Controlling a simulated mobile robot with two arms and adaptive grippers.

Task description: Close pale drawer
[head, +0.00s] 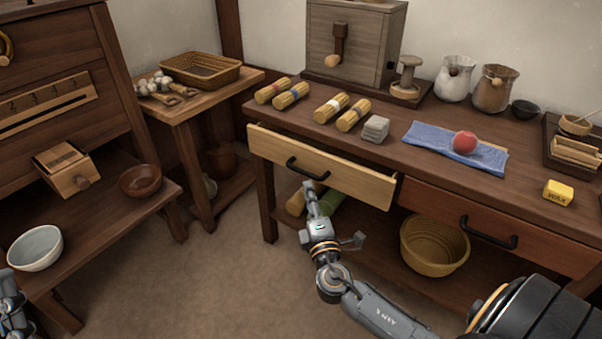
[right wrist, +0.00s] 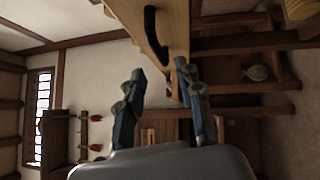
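The pale drawer (head: 345,175) in the front of the dark wooden table is pulled out a little, its front standing ahead of the table edge. It has a black handle (head: 305,170). My right gripper (head: 334,210) is open and empty, just in front of and below the drawer front. In the right wrist view the open fingers (right wrist: 161,72) point at the pale drawer's front (right wrist: 173,25), with its black handle (right wrist: 154,35) near the left finger. I cannot tell whether a finger touches it. Part of my left arm (head: 12,308) shows at the lower left edge; its fingers are unclear.
A closed reddish drawer (head: 470,215) is to the right. A woven basket (head: 434,246) stands on the shelf below. On the tabletop are yellow bundles (head: 328,108), a blue cloth (head: 435,138) with a red ball (head: 464,142), and jars. The floor at left is clear.

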